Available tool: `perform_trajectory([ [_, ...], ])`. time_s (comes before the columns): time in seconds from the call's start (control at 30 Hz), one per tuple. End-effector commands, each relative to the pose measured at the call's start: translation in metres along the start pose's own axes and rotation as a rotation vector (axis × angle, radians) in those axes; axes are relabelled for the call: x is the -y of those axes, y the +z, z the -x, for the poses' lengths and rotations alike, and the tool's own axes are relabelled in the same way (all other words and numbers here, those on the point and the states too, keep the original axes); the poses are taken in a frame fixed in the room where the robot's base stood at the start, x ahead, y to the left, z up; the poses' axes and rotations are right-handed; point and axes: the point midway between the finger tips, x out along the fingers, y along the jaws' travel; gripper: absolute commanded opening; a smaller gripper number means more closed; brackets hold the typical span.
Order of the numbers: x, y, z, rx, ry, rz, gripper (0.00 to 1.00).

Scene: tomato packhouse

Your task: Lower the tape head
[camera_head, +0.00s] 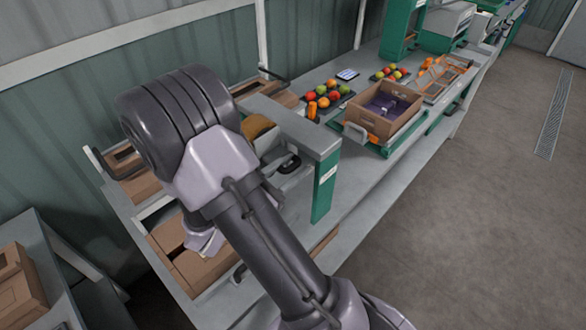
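The taping station's grey crossbar (300,127) rests on a green post (325,187) on the bench. A tan roll (257,127), which looks like tape, and a black handle-like part (289,165) show beside the crossbar. I take these to belong to the tape head, but my arm hides much of it, and I cannot tell its height. Pale parts at my arm's end, likely my gripper (203,240), show to the left of my arm, above a cardboard carton (168,234). Its fingers are not clear, so its opening and any contact are hidden.
An open cardboard box (378,122) with a dark purple inside stands on the bench right of the post. Trays of tomatoes (323,104) lie behind it. More cartons (20,290) sit at the lower left. The floor (480,230) to the right is clear.

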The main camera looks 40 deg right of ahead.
Motion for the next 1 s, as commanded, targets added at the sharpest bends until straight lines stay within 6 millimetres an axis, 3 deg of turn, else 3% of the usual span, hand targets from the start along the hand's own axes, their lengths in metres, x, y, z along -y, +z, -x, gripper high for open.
perform_trajectory([
  [0.33, -0.0002, 0.0004, -0.005, 0.0, 0.001, 0.0, 0.38],
  [0.53, -0.0001, 0.0003, -0.0049, 0.0, 0.0, 0.0, 0.0],
  [1.0, 0.0, 0.0003, -0.0047, 0.0, 0.0, 0.0, 0.0],
])
